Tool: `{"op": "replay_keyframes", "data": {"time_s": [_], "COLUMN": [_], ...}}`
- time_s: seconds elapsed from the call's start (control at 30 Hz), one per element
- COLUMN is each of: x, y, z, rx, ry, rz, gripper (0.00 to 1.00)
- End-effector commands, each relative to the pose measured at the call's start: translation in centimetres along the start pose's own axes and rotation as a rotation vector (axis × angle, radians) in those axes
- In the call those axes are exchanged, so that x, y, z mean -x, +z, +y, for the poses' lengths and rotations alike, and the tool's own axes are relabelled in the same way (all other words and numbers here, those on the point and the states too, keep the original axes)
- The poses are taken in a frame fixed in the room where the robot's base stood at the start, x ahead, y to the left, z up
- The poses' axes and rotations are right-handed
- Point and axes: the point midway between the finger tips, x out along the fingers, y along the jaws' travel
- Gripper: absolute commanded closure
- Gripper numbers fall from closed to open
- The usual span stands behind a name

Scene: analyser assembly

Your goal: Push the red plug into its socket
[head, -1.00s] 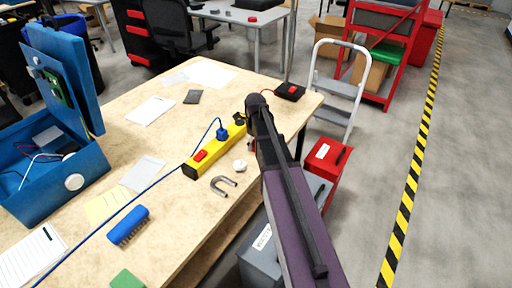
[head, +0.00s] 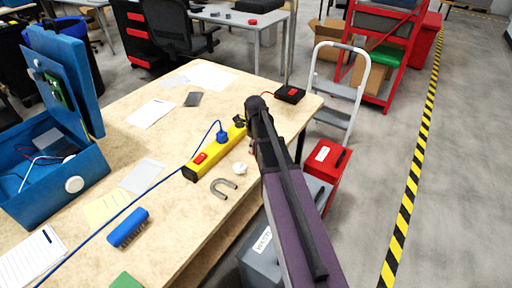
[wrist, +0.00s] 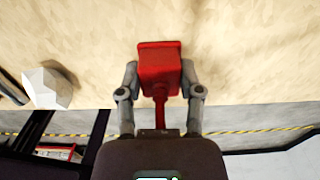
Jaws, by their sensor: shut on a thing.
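The red plug (wrist: 160,72) is held between the two fingers of my gripper (wrist: 160,82) in the wrist view, with bare wooden tabletop beyond it. Its red stem points back toward my palm. In the head view my arm hides the plug and the fingertips. The yellow power strip (head: 208,158) lies on the table (head: 150,160) left of my arm, with a blue plug (head: 222,135) in it and a red switch (head: 200,158). A dark part (head: 239,120) sits at its far end. No free socket can be made out clearly, and the strip is not in the wrist view.
A white faceted piece (head: 239,168) and a grey U-shaped piece (head: 223,188) lie near the strip. A black box (head: 290,94) with a red lead is at the far corner. A blue case (head: 60,170) and brush (head: 128,227) are at left. A red bin (head: 322,175) stands beside the table.

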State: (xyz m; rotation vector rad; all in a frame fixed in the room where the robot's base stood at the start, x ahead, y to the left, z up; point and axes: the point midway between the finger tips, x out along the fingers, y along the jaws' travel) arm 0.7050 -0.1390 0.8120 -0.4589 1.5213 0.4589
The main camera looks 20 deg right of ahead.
Motion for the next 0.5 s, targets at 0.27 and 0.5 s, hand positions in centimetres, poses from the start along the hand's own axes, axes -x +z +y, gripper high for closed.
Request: {"op": "replay_keyframes", "data": {"time_s": [0.27, 0.5], "x": [0.5, 2.0], "y": [0.0, 0.0], "z": [0.0, 0.0], "rx": [0.0, 0.0], "ry": [-0.001, 0.0], "rz": [0.0, 0.0], "gripper": [0.94, 0.94]}}
